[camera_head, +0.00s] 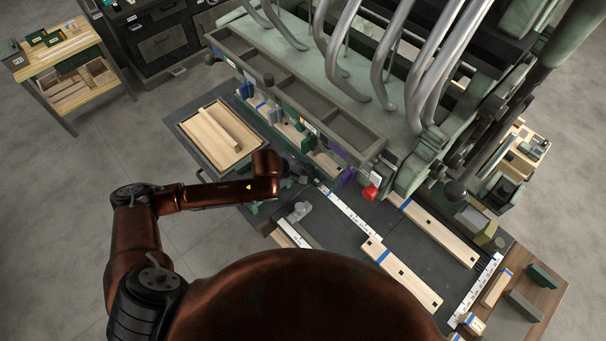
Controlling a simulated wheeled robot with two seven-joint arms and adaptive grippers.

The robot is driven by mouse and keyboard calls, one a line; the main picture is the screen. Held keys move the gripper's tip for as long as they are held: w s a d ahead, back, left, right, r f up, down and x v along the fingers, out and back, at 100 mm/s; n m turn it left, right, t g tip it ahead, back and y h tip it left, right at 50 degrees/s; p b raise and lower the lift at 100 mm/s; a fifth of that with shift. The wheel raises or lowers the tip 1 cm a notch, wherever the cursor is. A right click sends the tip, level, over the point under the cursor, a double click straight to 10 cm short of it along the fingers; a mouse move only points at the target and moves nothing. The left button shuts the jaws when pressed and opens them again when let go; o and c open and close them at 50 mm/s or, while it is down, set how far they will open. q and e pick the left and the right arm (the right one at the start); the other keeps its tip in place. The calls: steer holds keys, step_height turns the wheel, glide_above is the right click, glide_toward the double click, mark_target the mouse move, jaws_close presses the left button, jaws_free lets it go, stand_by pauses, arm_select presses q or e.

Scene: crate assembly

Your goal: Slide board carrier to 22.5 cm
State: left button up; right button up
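My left arm reaches in from the left, and its gripper (289,184) is small and dark at the near edge of the machine. Its fingers blend into the dark bench, so I cannot tell if they are open or shut. A small grey rounded part (300,211) stands on the dark bench beside a short white scale (292,234). I cannot tell for sure which part is the board carrier. A longer white scale (350,216) runs diagonally to the right of it. A pale board with a blue mark (403,275) lies at that scale's lower end. My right gripper is out of view.
Another pale board (440,231) lies further right, near a white scale (482,288). A red knob (370,193) and thick grey hoses (383,60) belong to the green machine. A wooden tray (183,127) holds a board at left. A side table (545,303) stands at lower right.

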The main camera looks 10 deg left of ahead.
arm_select(q)
steer(key=c, duration=0.7)
jaws_close()
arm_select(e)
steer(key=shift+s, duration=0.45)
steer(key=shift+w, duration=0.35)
